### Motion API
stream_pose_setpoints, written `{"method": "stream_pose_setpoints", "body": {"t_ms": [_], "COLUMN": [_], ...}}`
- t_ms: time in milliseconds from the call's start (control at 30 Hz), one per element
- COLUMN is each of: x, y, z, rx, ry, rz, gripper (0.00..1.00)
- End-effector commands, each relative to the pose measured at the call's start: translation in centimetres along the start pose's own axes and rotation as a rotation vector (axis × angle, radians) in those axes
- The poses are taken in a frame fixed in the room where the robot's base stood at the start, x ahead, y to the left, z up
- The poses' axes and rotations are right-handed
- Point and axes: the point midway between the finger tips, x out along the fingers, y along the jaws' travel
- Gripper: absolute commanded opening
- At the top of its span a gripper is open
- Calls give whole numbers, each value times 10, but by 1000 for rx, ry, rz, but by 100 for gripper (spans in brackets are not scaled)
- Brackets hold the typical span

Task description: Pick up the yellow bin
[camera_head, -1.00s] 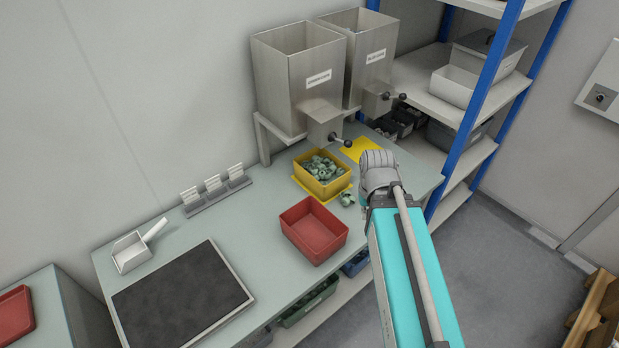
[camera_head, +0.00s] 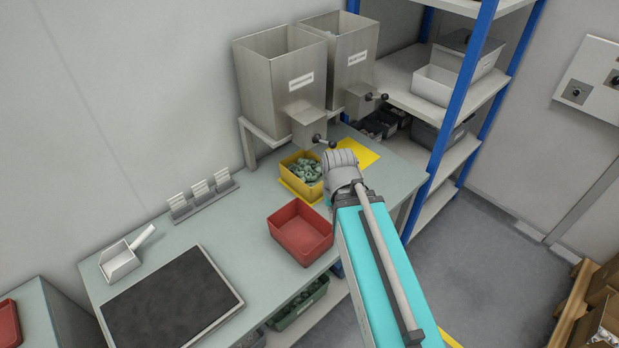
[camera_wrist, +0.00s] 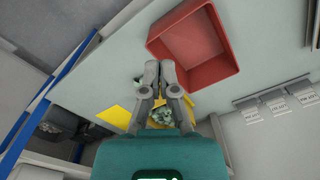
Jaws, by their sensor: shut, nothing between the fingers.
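The yellow bin (camera_head: 293,172) stands on the bench under the left hopper's outlet, on a yellow mat (camera_head: 297,190). It holds a heap of grey-green caps. My arm hides its right side in the head view. In the wrist view the bin (camera_wrist: 191,111) shows only in part, behind my fingers, with caps inside. My gripper (camera_wrist: 163,64) is shut and empty, its fingers in front of the bin in that view. In the head view the fingers are hidden behind my arm. I cannot tell the height between fingers and bin.
A red bin (camera_head: 300,232) stands empty close in front of the yellow bin. Two steel hoppers (camera_head: 281,79) with levers stand behind. A second yellow mat (camera_head: 358,153) lies bare to the right. A scoop (camera_head: 122,259) and dark mat (camera_head: 170,306) are at left.

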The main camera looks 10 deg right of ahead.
Motion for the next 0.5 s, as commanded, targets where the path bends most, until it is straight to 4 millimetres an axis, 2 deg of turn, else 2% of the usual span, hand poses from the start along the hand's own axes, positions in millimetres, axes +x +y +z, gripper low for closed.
{"method": "stream_pose_setpoints", "body": {"t_ms": [267, 500], "x": [0, 7], "y": [0, -2], "z": [0, -5], "rx": [0, -17], "ry": [0, 14], "rz": [0, -19], "gripper": [0, 43]}}
